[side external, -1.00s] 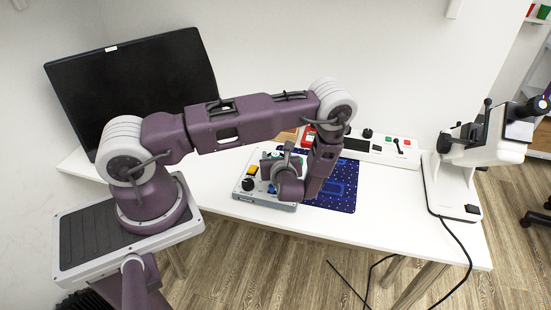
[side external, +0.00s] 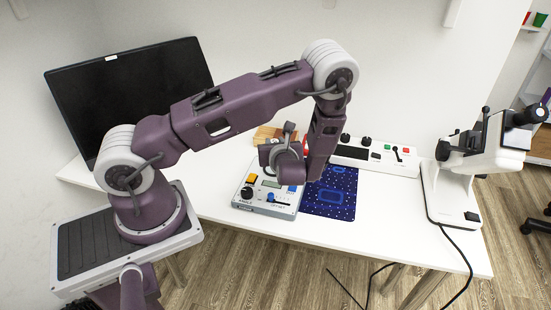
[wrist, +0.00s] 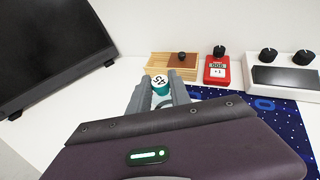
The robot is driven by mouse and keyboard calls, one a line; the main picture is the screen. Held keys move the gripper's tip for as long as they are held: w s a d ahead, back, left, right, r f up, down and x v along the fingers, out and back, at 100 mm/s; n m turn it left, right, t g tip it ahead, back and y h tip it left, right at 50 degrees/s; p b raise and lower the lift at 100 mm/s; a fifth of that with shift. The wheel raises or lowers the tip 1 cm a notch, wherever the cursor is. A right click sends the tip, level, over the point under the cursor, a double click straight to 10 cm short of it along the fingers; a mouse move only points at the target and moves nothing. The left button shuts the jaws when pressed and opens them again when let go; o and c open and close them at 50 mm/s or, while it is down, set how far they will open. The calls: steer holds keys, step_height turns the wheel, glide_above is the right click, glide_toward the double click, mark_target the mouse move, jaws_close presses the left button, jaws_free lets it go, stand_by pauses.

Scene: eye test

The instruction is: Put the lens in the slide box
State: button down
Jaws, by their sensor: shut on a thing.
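The lens (wrist: 159,83) is a short teal cylinder with a white top bearing dark digits. My gripper (wrist: 161,97) is shut on it, one grey finger on each side, in the wrist view. In the side view the lens is hidden behind my wrist. The slide box (wrist: 150,71) is a low wooden box against the wall, just beyond the lens in the wrist view. A brown lid with a dark knob (wrist: 182,56) lies at its right part; I cannot tell how far it is open. The slide box (side external: 264,133) also shows behind my gripper in the side view, partly hidden.
A grey control box (side external: 270,208) with buttons stands below my gripper. A starry blue mat (side external: 342,180) lies right of it. A red meter (wrist: 217,70) stands right of the slide box, then a white panel (wrist: 262,74). A black monitor (side external: 130,85) is at left.

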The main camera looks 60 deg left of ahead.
steer(key=w+d+r+m+t+h, duration=0.1)
steer(key=d+r+m+t+h, duration=0.25)
steer(key=d+r, duration=0.4)
steer(key=w+d+r+m+t+h, duration=0.1)
steer(key=d+r+m+t+h, duration=0.25)
steer(key=d, duration=0.65)
steer(key=n+g+y, duration=0.8)
steer(key=n+g, duration=0.1)
steer(key=g, duration=0.1)
glide_above(262, 128)
steer(key=d, duration=0.6)
step_height(262, 128, down, 9)
steer(key=f, duration=1)
steer(key=shift+s+a, duration=0.25)
steer(key=shift+s, duration=0.15)
steer(key=shift+f, duration=0.2)
